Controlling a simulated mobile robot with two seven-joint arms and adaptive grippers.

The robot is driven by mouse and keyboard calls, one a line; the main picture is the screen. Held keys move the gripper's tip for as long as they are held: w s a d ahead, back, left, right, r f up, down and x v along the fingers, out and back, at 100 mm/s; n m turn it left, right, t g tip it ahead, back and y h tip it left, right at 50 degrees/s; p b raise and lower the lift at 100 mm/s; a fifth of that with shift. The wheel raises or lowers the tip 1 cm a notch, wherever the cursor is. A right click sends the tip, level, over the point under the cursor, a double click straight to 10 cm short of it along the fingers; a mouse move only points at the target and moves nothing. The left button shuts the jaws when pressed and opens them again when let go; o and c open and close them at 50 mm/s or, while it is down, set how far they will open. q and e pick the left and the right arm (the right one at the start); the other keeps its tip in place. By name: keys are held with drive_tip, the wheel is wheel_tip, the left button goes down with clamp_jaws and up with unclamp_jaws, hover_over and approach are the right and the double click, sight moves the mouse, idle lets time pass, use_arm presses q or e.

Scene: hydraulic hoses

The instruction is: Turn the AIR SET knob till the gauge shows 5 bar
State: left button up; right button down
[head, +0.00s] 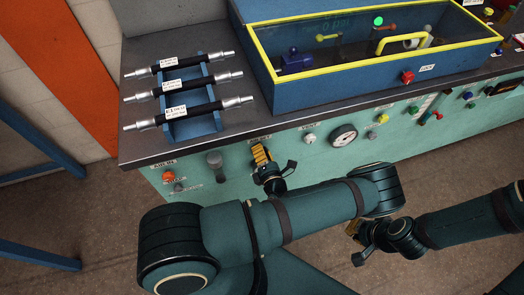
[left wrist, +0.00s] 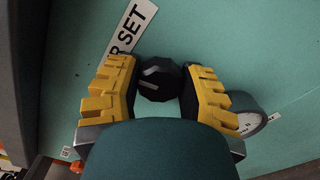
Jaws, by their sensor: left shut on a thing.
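The AIR SET knob (left wrist: 158,80) is black and faceted, on the green panel under its white "SET" label (left wrist: 133,28) in the left wrist view. My left gripper (left wrist: 156,92) has its yellow stepped fingers on both sides of the knob and is shut on it. In the head view my left gripper (head: 264,168) is at the panel front and hides the knob. The round white gauge (head: 343,135) is to the right of it; its reading is too small to tell. The left wrist view shows part of the gauge (left wrist: 251,122) behind a finger. My right gripper (head: 360,243) hangs lower right, away from the panel.
A blue rack (head: 190,125) with several hoses stands on the bench top. A blue case with a yellow-rimmed clear lid (head: 350,45) is beside it. An orange knob (head: 168,176) and other coloured panel controls flank the gauge. Floor is clear in front.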

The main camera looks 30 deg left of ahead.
use_arm(q)
drive_tip(key=shift+s, duration=0.1)
drive_tip(key=o, duration=1.2)
drive_tip(key=shift+a, duration=0.1)
drive_tip(key=v, duration=1.2)
